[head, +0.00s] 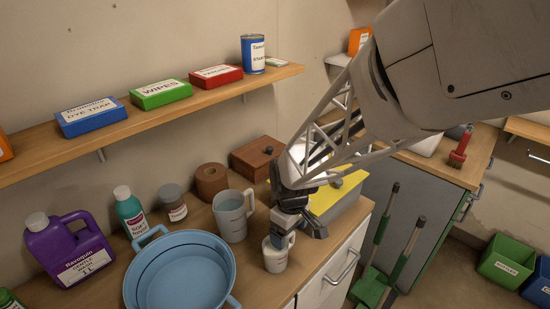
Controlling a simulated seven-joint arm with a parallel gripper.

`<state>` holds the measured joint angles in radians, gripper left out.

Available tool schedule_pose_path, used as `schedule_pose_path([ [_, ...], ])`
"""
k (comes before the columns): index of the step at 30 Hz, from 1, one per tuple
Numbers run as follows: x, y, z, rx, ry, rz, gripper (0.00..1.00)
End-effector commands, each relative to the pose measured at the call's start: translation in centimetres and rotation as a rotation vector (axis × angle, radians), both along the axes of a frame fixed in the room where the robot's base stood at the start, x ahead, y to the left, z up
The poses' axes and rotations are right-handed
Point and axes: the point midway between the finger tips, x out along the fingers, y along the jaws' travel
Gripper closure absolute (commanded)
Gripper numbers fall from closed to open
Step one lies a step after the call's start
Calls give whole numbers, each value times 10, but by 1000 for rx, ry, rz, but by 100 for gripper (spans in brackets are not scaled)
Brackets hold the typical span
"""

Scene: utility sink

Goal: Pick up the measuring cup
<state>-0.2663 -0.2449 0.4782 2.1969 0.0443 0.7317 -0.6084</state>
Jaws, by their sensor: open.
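A small white cup (274,261) stands near the front edge of the wooden counter. A taller pale blue-grey jug (231,222) with a handle and faint marks on its side stands just behind it to the left. Which of the two is the measuring cup I cannot tell for sure. My gripper (297,232) is open and points down right at the white cup. One finger overlaps the cup's rim and the other is to its right. The fingers hide part of the cup's top, and I cannot tell whether they touch it.
A blue basin (180,273) sits left of the cup. A yellow-topped box (336,198) is right of my gripper. A shelf (205,98) runs above.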

Motion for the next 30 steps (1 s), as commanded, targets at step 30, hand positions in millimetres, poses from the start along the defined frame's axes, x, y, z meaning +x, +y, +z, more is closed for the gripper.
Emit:
schedule_pose_path([
  [30, -1, 1, -23, 0, -1, 0, 40],
])
